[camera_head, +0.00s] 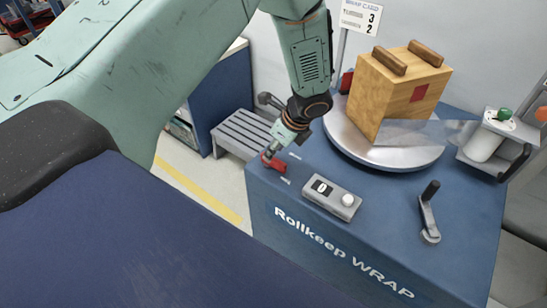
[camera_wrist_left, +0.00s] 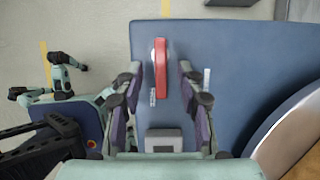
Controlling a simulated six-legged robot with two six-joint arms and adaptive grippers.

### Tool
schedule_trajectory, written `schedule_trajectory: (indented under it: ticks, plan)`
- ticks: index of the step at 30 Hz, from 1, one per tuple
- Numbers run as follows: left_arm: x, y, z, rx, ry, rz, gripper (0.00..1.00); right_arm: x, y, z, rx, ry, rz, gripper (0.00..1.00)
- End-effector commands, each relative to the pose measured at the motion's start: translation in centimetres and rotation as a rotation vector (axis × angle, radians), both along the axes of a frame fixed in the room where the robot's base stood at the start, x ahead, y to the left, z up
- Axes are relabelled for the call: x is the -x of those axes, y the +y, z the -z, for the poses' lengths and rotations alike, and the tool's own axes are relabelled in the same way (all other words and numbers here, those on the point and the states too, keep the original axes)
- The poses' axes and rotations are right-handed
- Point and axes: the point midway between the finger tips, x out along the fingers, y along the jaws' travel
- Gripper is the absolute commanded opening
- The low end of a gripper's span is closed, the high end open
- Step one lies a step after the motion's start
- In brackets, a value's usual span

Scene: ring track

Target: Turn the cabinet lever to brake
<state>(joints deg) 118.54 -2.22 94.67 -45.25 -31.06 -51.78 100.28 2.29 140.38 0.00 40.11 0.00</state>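The red lever (camera_head: 276,165) sits on the top left of the blue cabinet (camera_head: 300,232), near its left edge. In the left wrist view the red lever (camera_wrist_left: 161,68) is a long bar with a pale base beside its upper part, lying upright in the picture. Small pale labels (camera_wrist_left: 206,78) lie near it; I cannot read them. My left gripper (camera_head: 273,153) is down at the lever. In the left wrist view its fingers (camera_wrist_left: 160,76) stand on both sides of the bar with gaps, so it is open. My right gripper is not in view.
A grey box with a display and white knob (camera_head: 333,196) sits in front of the lever. A turntable (camera_head: 350,150) carries a wooden crate (camera_head: 400,92). A black-handled crank (camera_head: 429,212) is at the right. A slatted grey step (camera_head: 243,133) stands behind the cabinet's left side.

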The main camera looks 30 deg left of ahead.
Motion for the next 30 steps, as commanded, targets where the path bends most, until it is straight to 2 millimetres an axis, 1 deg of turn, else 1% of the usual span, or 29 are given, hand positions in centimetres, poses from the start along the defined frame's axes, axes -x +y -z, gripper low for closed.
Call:
schedule_trajectory:
  ticks: [1, 4, 7, 12, 19, 30]
  plan:
    - [0.0, 0.3, 1.2, 0.002, 0.001, -0.003, 0.38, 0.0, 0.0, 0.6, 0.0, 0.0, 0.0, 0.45]
    - [-0.1, 0.7, 2.4, 0.002, 0.001, 0.0, 0.38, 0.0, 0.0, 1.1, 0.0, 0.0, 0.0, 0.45]
    - [-0.2, 1.0, 3.2, 0.001, -0.001, 0.0, 0.38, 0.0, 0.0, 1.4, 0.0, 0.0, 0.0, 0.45]
    - [-0.3, 1.1, 3.8, 0.001, -0.002, 0.002, 0.38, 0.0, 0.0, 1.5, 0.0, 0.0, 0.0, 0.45]
    - [-0.3, 1.2, 3.8, 0.001, -0.002, 0.002, 0.38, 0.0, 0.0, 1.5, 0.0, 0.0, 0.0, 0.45]
    - [-0.3, 1.2, 3.8, 0.001, -0.002, 0.002, 0.06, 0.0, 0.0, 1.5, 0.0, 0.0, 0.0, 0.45]
